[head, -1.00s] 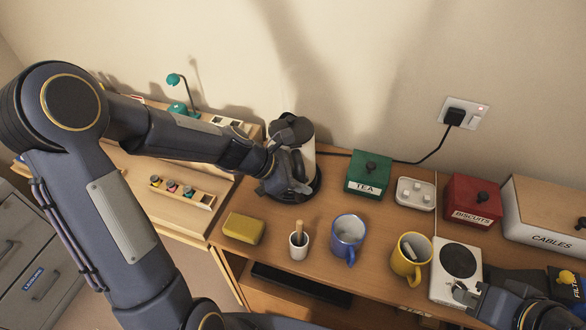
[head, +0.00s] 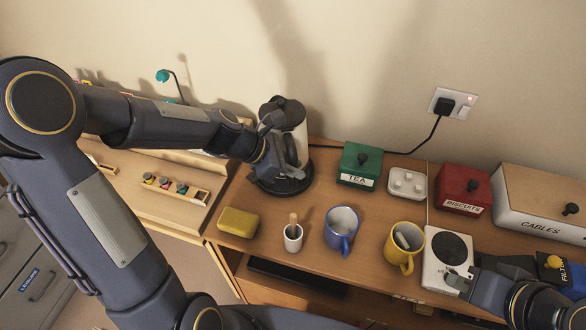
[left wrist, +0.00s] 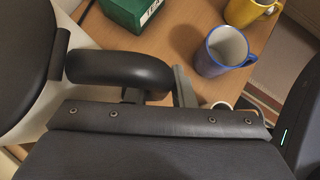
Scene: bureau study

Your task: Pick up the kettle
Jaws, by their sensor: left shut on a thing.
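The kettle (head: 297,128) has a white body with a black lid and handle. It is at the back of the desk and looks upright, raised a little above its round black base (head: 283,185). My left gripper (head: 287,158) is shut on the kettle's handle. In the left wrist view the black handle (left wrist: 118,70) crosses in front of a grey finger, with the dark lid (left wrist: 20,50) at left. The arm hides part of the kettle. My right gripper (head: 462,280) is over the front of the white hot plate (head: 436,277); its jaw opening is unclear.
Right of the base are a green TEA box (head: 355,166), a white tray (head: 407,183) and a red BISCUITS box (head: 463,186). In front are a yellow sponge (head: 238,222), a small white cup (head: 292,240), a blue mug (head: 340,230) and a yellow mug (head: 402,250).

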